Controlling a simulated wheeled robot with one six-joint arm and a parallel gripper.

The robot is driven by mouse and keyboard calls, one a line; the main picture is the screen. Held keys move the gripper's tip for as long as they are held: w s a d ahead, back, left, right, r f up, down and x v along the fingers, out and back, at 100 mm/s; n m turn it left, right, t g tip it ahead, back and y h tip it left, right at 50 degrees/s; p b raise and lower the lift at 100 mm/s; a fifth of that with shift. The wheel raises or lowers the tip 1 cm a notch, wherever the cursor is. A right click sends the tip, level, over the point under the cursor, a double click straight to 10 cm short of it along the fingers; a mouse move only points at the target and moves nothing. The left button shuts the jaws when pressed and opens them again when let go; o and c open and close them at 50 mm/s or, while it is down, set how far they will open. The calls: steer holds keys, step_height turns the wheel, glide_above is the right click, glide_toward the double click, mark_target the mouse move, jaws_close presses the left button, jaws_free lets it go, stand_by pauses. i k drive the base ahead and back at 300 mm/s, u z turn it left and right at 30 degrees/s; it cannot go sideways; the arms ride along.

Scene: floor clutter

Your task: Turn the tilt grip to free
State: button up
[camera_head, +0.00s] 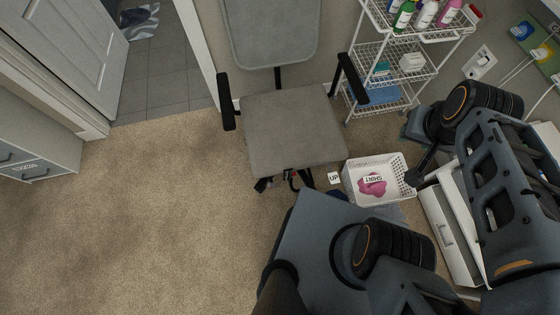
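A grey office chair (294,130) with black armrests stands in the upper middle, its seat facing up to the camera. Below the front edge of its seat, dark parts and a small red piece (294,174) show; I cannot tell whether this is the tilt grip or how it is turned. A small white tag reading "UP" (334,178) shows just right of the seat's front corner. My gripper (413,178) seems to be the dark end of my arm at the right, above the white basket's right edge and apart from the chair. Its fingers are too small to read.
A white basket (352,187) holding a pink cloth labelled "SHIRT" stands right of the chair. A white wire cart (408,78) with bottles stands behind. A white drawer unit (447,232) is at the right, a grey cabinet (38,135) at the left. Carpet (165,215) is clear left of the chair.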

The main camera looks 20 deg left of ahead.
mark_target(271, 184)
steer(key=z, duration=0.6)
steer(key=k, duration=0.55)
steer(key=u, duration=3.9)
steer(key=i, duration=1.6)
steer(key=z, duration=3.55)
